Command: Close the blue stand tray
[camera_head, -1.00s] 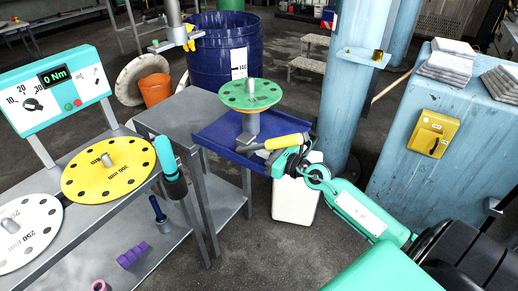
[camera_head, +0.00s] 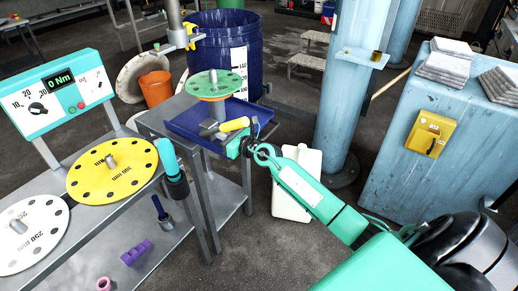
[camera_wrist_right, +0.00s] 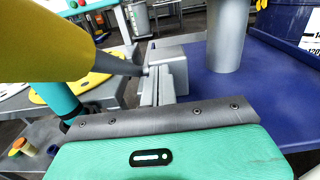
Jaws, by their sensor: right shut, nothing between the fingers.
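The blue stand tray (camera_head: 190,122) sits on the grey stand (camera_head: 180,103) and sticks out a little to the right. It carries a grey post with a round green disc (camera_head: 215,82) on top. The tray also fills the right of the right wrist view (camera_wrist_right: 265,80). My right gripper (camera_head: 211,129) reaches over the tray's near side, its grey fingers shut and empty. The fingers (camera_wrist_right: 157,84) point towards the post side in the wrist view. Whether they touch the tray or post cannot be told. My left gripper is not in view.
A grey bench with a yellow disc (camera_head: 90,182) and a white disc (camera_head: 35,215) is at left. A blue barrel (camera_head: 225,45) stands behind the tray and a white canister (camera_head: 300,165) to its right. A yellow part with a dark tip (camera_wrist_right: 50,40) is beside the fingers.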

